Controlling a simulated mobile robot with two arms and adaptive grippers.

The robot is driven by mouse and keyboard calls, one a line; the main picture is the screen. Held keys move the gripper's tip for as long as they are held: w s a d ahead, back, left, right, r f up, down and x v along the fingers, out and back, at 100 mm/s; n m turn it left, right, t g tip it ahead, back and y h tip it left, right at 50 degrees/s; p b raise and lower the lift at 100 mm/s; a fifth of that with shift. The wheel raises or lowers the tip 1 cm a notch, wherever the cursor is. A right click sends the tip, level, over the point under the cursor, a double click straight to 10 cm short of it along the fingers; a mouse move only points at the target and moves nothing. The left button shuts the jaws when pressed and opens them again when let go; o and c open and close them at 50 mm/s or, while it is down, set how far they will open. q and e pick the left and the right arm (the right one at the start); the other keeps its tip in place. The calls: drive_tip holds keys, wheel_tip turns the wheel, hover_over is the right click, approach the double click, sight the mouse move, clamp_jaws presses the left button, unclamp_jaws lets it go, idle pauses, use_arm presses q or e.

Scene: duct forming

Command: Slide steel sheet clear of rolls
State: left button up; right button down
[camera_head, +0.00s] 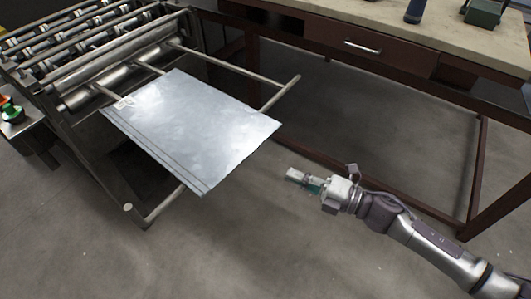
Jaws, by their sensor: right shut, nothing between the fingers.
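The steel sheet (195,128) is a flat, shiny grey plate in the middle left of the head view. It lies tilted across the support bars in front of the forming machine, and its upper left edge is close to the rolls (110,72). I cannot tell whether that edge touches the rolls. My right gripper (291,174) is shut and empty. It is to the right of the sheet's near right corner, apart from it, with the arm coming in from the lower right. My left gripper is out of view.
The roll machine's support frame (284,93) sticks out beyond the sheet on the right. A control box with green and orange buttons (12,113) is at the left edge. A workbench (400,35) with a drawer stands at the upper right. The floor in front is clear.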

drive_tip(key=w+a+p, duration=0.2)
drive_tip(key=w+a, duration=0.5)
drive_tip(key=shift+w+a, duration=0.2)
drive_tip(key=shift+w+a+b, duration=0.2)
drive_tip(key=shift+w+b, duration=0.1)
drive_tip(key=shift+w, duration=0.35)
drive_tip(key=shift+w+a+b, duration=0.15)
drive_tip(key=shift+w+b, duration=0.15)
drive_tip(key=shift+w, duration=0.3)
drive_tip(key=shift+s, duration=0.1)
